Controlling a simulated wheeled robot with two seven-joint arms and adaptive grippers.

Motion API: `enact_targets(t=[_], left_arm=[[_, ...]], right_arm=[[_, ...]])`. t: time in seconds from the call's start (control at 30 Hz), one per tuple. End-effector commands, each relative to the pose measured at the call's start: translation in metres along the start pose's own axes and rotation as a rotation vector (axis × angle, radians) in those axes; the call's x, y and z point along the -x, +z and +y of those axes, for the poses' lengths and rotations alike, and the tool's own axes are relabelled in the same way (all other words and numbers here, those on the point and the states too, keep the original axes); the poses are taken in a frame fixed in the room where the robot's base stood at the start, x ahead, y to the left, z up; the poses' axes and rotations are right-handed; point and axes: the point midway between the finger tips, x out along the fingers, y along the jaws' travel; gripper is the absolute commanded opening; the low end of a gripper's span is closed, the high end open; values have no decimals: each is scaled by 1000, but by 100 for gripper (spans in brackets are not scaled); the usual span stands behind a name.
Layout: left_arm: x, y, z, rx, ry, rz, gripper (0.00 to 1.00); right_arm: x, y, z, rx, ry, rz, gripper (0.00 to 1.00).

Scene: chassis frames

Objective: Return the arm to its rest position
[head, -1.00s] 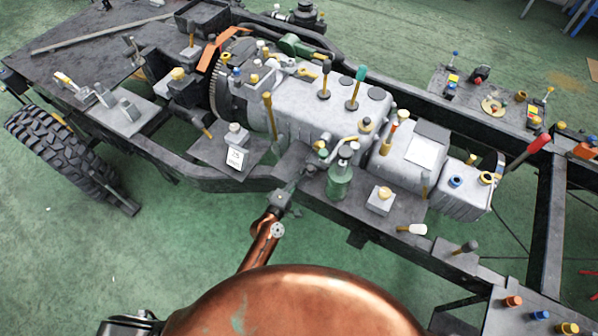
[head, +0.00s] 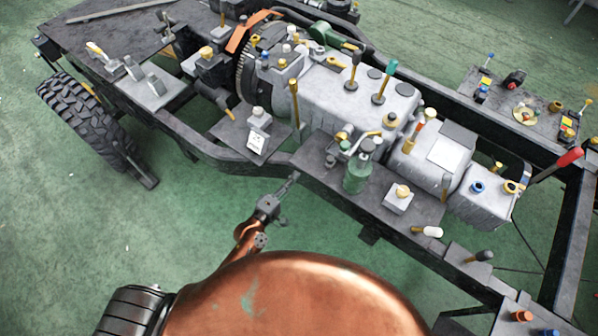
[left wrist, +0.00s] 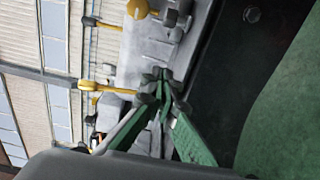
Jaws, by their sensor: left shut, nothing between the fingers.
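My left gripper (head: 289,184) is shut and empty at the end of my copper-coloured left arm, in the lower middle of the head view. It is over the green floor, at the near edge of the chassis frame (head: 225,157). In the left wrist view, the green fingers of my left gripper (left wrist: 164,78) meet at their tips, with the dark frame rail and grey machinery beyond them. My right gripper does not show.
A green glass bottle (head: 358,172) and a white block with a yellow knob (head: 398,198) stand on the chassis plate right of my gripper. A grey engine (head: 335,100) lies behind. A tyre (head: 88,122) is at the left. Green floor is clear at the lower left.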

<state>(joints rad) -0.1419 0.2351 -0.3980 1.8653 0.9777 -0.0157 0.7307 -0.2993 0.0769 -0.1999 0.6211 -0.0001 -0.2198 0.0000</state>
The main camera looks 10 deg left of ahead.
Motion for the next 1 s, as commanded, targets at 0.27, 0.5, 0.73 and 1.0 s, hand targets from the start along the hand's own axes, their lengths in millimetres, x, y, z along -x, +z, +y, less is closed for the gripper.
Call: enact_targets(t=[0.27, 0.5, 0.73, 1.0], left_arm=[[1, 0, 0, 0, 1, 0, 0], [1, 0, 0, -1, 1, 0, 0], [8, -7, -30, -53, -55, 10, 0], [75, -38, -191, -358, -378, 1, 0]], right_arm=[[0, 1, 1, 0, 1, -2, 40], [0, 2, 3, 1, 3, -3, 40], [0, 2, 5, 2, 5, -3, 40], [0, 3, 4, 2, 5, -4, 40]])
